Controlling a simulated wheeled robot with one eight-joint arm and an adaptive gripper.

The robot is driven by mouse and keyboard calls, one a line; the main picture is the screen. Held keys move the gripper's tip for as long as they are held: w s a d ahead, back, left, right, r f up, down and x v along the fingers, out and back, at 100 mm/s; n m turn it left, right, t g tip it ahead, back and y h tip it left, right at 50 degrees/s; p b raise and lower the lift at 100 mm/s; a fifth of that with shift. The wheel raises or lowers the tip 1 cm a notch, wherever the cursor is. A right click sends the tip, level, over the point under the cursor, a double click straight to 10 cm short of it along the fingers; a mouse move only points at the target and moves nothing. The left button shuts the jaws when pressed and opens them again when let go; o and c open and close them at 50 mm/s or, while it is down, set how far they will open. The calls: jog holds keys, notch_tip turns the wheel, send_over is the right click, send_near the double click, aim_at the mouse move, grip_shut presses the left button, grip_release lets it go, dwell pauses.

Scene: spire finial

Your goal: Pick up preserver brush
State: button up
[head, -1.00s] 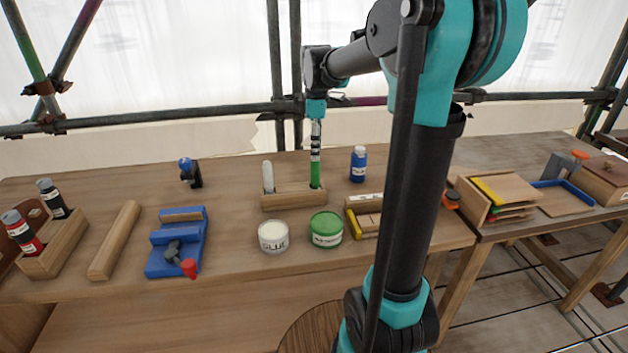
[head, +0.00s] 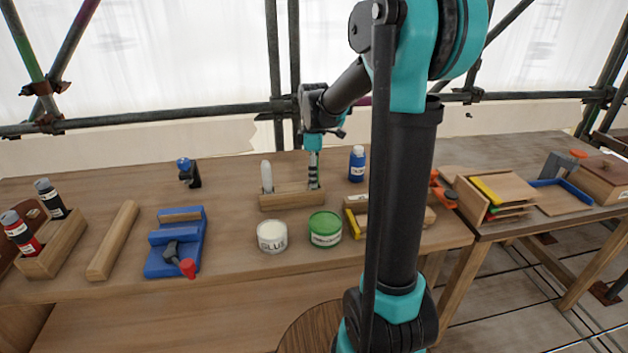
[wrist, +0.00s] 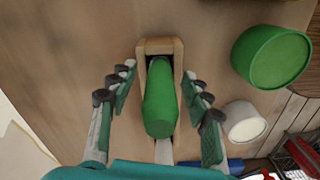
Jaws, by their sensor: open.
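The preserver brush appears to be the green-handled one (wrist: 160,100), upright in a wooden holder (wrist: 145,45), which also shows in the head view (head: 287,202). My gripper (wrist: 160,92) is open, with a finger on each side of the green handle and a visible gap on both sides. In the head view my gripper (head: 314,178) points down over the holder's right end, and its fingers hide the green handle. A second, pale-handled tool (head: 267,176) stands in the holder's left end.
A glue tin (head: 272,237) and a green tin (head: 325,230) stand in front of the holder. A blue bottle (head: 357,164) stands close on its right. A blue clamp fixture (head: 175,242) is farther left, with bare table between.

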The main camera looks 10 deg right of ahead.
grip_shut()
jog(key=shift+r, duration=0.1)
dwell(0.3)
notch_tip(320, 180, up, 20)
dwell(0.6)
